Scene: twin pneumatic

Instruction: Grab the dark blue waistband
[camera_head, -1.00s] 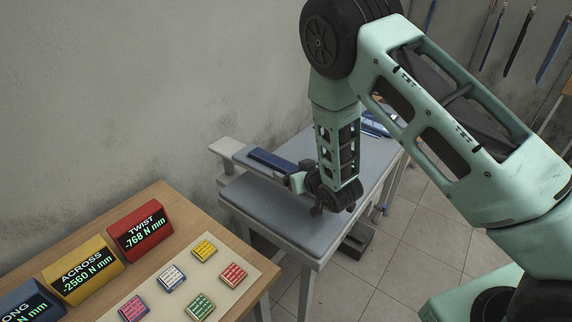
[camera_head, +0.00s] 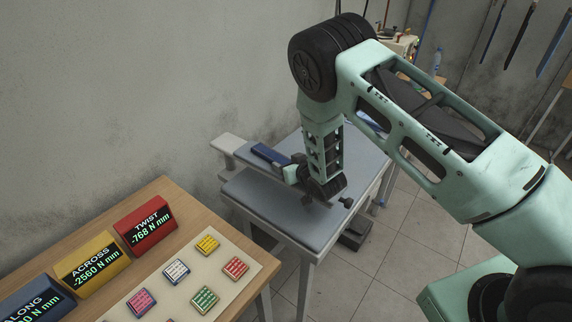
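A long dark blue piece (camera_head: 270,155), which looks like the waistband, lies on a narrow raised grey board at the back left of the grey padded table. Its right end is near my arm's lower end. My gripper (camera_head: 327,203) points down over the middle of the table, to the right of the blue piece and apart from it. Dark stubs show on both sides of the gripper, but it is too small and dark to tell how far its fingers are apart. I see nothing held in it.
The grey padded table (camera_head: 262,207) has bare surface at its front left. A wooden bench (camera_head: 166,192) at the left carries red, yellow and blue displays and several coloured blocks on a pale mat. A blue and white item (camera_head: 374,120) lies partly hidden behind my arm.

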